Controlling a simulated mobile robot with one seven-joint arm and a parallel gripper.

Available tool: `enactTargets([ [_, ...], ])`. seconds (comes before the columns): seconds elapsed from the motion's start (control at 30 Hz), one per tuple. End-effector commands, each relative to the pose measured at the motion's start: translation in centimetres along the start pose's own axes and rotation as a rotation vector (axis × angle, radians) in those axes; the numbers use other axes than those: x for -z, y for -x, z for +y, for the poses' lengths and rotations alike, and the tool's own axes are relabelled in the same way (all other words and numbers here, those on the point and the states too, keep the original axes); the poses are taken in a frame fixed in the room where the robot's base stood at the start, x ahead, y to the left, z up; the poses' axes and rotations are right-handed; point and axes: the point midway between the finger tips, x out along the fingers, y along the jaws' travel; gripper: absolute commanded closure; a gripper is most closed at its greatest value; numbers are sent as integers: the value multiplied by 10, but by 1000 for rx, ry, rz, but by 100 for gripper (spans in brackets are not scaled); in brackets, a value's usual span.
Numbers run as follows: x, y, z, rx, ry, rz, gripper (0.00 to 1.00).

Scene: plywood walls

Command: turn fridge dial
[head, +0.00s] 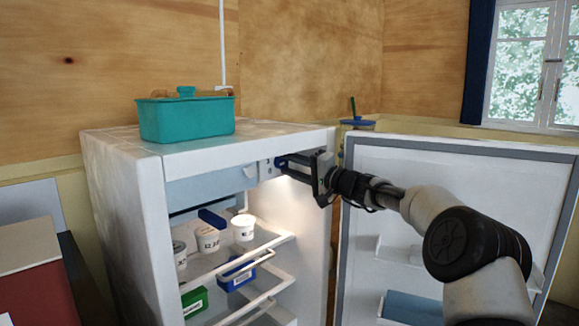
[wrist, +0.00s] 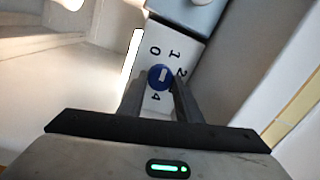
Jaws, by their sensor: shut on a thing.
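The fridge (head: 120,185) stands open, with its door (head: 455,185) swung out to the right. In the wrist view the fridge dial (wrist: 161,76) is a small round blue knob with a white bar, on a white panel marked with numbers such as 0, 1, 2 and 4. My gripper (wrist: 162,82) has one finger on each side of the dial and is shut on it. In the head view my gripper (head: 279,162) reaches in under the top right of the fridge opening.
A teal lidded box (head: 187,118) sits on top of the fridge. White tubs (head: 207,240), a blue box (head: 237,274) and a green box (head: 194,302) stand on the shelves below. The open door is close to my arm's right side.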

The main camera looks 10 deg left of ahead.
Motion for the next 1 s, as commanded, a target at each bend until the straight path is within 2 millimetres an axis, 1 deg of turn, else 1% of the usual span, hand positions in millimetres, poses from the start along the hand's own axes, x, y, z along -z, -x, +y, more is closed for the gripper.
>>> enactTargets([
  [0.3,0,0,0,-2,109,-11,91],
  [0.8,0,0,0,-3,126,-12,91],
  [0.83,0,0,0,-3,126,-12,67],
  [0.93,0,0,0,-3,126,-12,50],
  [1.0,0,0,0,-3,126,-12,50],
])
